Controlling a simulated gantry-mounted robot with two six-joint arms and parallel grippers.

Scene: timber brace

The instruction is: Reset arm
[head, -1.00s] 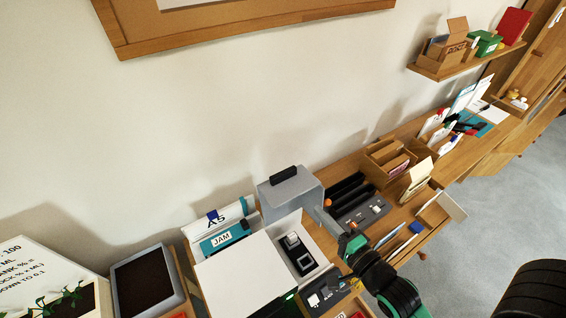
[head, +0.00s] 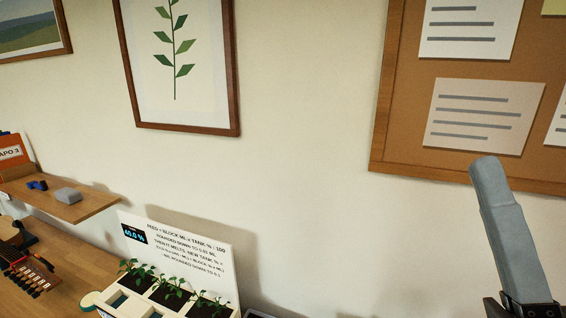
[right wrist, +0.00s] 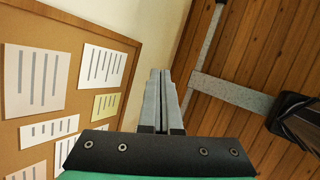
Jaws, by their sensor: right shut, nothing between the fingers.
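My right gripper (head: 492,175) rises at the right of the head view, pointing up in front of the wall and the cork board. The right wrist view shows its two grey fingers (right wrist: 160,75) pressed together with nothing between them. It holds no object and appears clear of the shelf and desk. My left gripper is in neither current view.
A cork board (head: 385,130) with pinned papers is behind the right gripper; it also shows in the right wrist view (right wrist: 75,20). A white sign (head: 180,240) stands behind a seedling tray (head: 170,295). A wooden shelf (head: 85,208) is at left.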

